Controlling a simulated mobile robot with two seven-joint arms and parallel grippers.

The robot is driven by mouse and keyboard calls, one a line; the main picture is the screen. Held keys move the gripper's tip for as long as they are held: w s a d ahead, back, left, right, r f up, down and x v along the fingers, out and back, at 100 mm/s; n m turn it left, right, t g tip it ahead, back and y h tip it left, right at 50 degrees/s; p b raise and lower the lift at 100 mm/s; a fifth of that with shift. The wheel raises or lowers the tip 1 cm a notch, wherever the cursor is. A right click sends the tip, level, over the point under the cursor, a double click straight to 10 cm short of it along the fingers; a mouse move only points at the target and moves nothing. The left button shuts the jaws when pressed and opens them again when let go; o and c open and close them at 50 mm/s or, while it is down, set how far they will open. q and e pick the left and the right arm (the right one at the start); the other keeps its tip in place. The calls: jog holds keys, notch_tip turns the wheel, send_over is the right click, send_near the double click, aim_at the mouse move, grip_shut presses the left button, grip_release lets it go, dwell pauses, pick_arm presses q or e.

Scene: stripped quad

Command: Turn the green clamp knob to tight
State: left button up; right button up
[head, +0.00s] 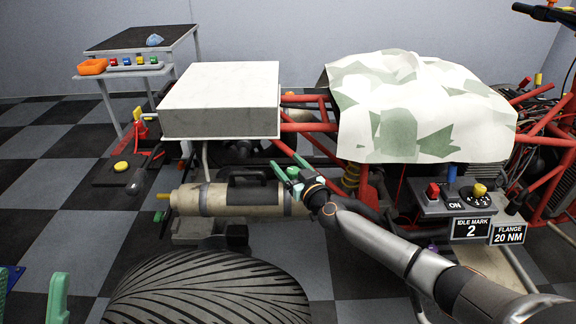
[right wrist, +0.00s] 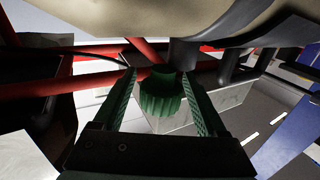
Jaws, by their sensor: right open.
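The green clamp knob (right wrist: 160,92) is ribbed and shows in the right wrist view, between the two green fingers of my right gripper (right wrist: 163,94). The fingers are open, one on each side, and a gap shows beside the knob, so they do not appear to grip it. In the head view my right gripper (head: 287,172) is at the right end of the beige cylinder, below the white box. The knob cannot be told from the green fingers there. A green finger-like piece at the lower left (head: 57,298) may be my left gripper, mostly out of frame.
The beige cylinder (head: 215,198) with a black handle lies beside the red frame tubes (head: 305,127). A white box (head: 222,98) and a camouflage cover (head: 425,105) sit above. A big tyre (head: 210,292) stands in front. A control panel (head: 455,196) is to the right.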

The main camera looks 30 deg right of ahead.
grip_shut()
dwell(0.4)
